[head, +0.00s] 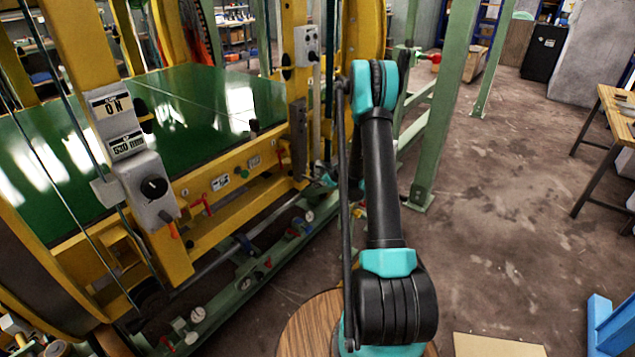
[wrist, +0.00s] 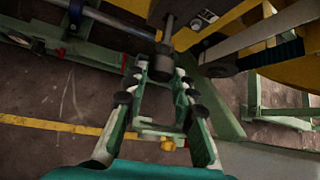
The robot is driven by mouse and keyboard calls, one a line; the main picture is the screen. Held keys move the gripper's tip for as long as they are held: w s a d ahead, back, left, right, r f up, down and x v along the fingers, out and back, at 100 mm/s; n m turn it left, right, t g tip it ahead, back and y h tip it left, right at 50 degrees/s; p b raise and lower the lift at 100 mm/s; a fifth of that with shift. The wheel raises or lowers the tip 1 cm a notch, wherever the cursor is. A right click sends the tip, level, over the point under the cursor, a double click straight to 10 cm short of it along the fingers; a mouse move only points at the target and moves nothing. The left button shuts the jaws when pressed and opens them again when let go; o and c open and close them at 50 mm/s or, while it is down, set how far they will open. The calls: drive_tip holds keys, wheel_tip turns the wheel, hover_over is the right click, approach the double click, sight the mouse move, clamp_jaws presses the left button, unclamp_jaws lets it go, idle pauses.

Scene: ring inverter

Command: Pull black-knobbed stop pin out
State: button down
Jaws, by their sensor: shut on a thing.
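In the wrist view, my gripper (wrist: 162,76) has its two fingers closed on the dark knob of the stop pin (wrist: 161,65). A grey metal shaft (wrist: 169,26) runs from the knob toward the top of the picture, by the yellow frame. I cannot tell how deep the pin sits. In the head view, my arm reaches to the lower right corner of the yellow machine; my gripper (head: 325,180) shows only in small part there, and the held knob is hidden behind the arm.
The yellow ring frame (head: 225,205) with its green deck (head: 190,110) fills the left. A grey control box (head: 150,190) with a black dial is on its post. A green upright (head: 443,110) stands close right of my arm.

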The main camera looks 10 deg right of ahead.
drive_tip(key=s+d, duration=0.4)
drive_tip(key=shift+s, duration=0.25)
idle(1.1)
idle(0.3)
